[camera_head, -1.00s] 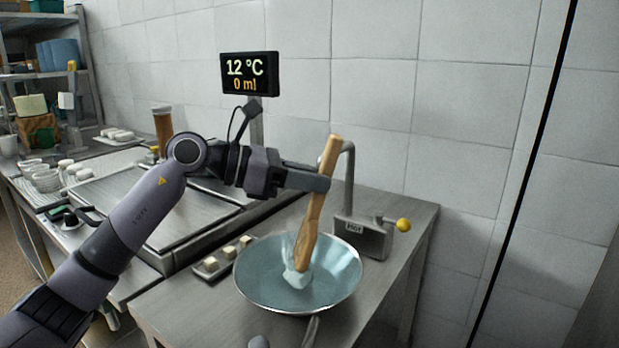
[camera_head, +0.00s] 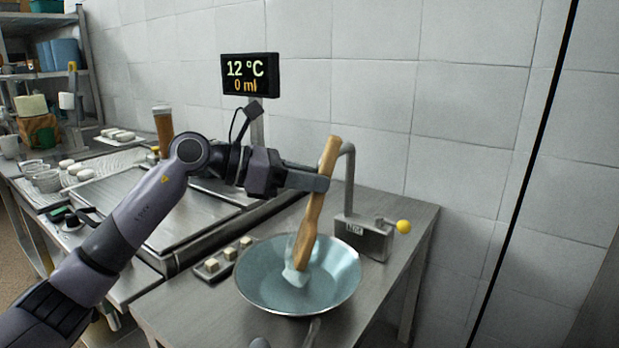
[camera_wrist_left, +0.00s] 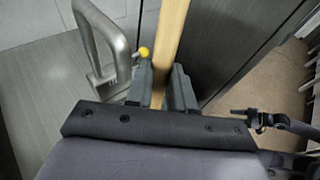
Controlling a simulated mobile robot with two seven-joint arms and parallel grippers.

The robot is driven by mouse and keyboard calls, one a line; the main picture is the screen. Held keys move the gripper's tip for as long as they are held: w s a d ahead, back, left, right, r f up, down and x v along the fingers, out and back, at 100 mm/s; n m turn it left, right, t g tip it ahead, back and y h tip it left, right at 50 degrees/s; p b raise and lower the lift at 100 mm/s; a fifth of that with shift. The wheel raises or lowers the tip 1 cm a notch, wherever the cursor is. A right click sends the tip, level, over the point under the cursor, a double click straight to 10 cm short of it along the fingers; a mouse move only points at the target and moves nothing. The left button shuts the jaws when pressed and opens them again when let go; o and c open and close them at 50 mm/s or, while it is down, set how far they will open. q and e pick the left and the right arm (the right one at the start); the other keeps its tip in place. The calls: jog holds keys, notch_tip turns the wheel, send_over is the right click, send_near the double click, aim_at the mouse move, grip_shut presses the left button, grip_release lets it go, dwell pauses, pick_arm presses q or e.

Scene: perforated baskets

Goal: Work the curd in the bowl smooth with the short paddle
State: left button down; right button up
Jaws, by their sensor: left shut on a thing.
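The round metal bowl (camera_head: 335,290) sits on the steel table, bluish inside. The wooden paddle (camera_head: 317,215) stands tilted in it, its top leaning right. A pale lump, seemingly the curd (camera_head: 290,272), clings around the paddle's lower end; its outline is hard to make out. My left gripper (camera_head: 322,183) is shut on the upper part of the paddle, above the bowl. In the left wrist view the paddle (camera_wrist_left: 171,40) runs up between the fingers. Grey parts (camera_head: 312,332) at the bottom edge by the bowl's near rim may be my right gripper; its jaws cannot be made out.
A tap box (camera_head: 362,238) with a yellow-knobbed lever (camera_head: 403,227) stands behind the bowl at right. A display (camera_head: 249,74) reads 12 °C and 0 ml. The table's right front is clear.

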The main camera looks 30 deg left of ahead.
pick_arm(q)
jog(key=shift+w+a+r, duration=0.1)
jog(key=shift+w+a, duration=0.45)
jog(key=shift+w, duration=0.05)
jog(key=shift+s+d+f, duration=0.2)
jog(key=shift+s+f, duration=0.05)
jog(key=shift+s+d+f, duration=0.1)
jog(key=shift+s+d, duration=0.15)
jog(key=shift+w+a, duration=0.1)
